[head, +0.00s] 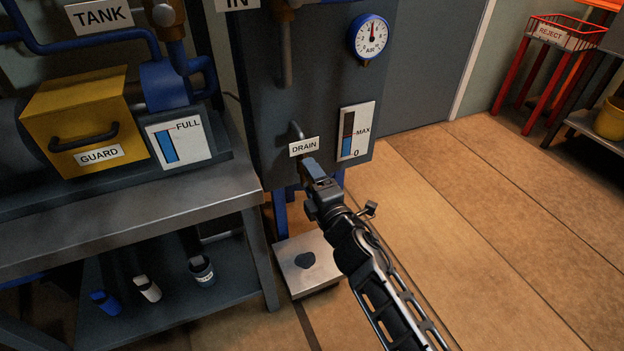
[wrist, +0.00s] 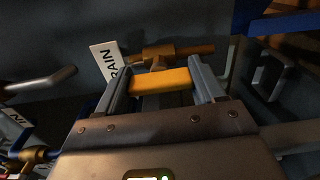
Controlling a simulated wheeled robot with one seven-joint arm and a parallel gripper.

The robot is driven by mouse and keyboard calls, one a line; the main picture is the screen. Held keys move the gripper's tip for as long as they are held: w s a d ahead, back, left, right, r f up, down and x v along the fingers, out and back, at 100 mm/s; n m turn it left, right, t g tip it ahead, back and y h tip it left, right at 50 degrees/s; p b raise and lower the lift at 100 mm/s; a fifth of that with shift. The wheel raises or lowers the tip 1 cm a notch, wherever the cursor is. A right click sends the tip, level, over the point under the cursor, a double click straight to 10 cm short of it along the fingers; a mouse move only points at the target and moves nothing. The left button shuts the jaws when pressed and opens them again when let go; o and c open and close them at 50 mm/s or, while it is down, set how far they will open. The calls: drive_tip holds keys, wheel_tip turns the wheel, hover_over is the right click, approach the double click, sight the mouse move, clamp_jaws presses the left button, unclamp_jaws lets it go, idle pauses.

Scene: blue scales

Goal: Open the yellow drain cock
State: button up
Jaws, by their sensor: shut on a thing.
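The yellow drain cock shows in the wrist view as a yellow handle (wrist: 161,81) lying across between my two fingers, with a brass-coloured valve body (wrist: 178,52) just beyond it. My gripper (wrist: 160,82) is shut on this handle. In the head view my gripper (head: 312,172) reaches up to the panel just below the DRAIN label (head: 304,146) and hides the cock. The DRAIN label also shows tilted in the wrist view (wrist: 105,61).
The grey panel (head: 262,110) carries a level gauge (head: 356,131) and an AIR dial (head: 369,38). A metal plate (head: 318,277) with a dark spot lies on the floor below. A workbench (head: 130,225) stands at left.

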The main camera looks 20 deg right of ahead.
drive_tip(key=o, duration=1)
drive_tip(key=shift+o, duration=0.2)
drive_tip(key=shift+s, duration=0.1)
drive_tip(key=s, duration=0.7)
drive_tip(key=shift+s, duration=0.3)
drive_tip(key=s+a+m+g, duration=0.15)
drive_tip(key=s+m, duration=0.95)
drive_tip(key=s, duration=1.9)
drive_tip(key=s+d+r+m+g, duration=0.1)
drive_tip(key=s+r+m+g, duration=0.1)
drive_tip(key=s+r+m, duration=0.7)
wheel_tip(320, 180, up, 25)
drive_tip(key=s+n+p, duration=0.1)
drive_tip(key=s+p, duration=0.1)
drive_tip(key=p, duration=2.2)
drive_tip(key=shift+s+d+f+n, duration=0.15)
drive_tip(key=shift+s+d+n, duration=0.05)
drive_tip(key=shift+s+n, duration=0.2)
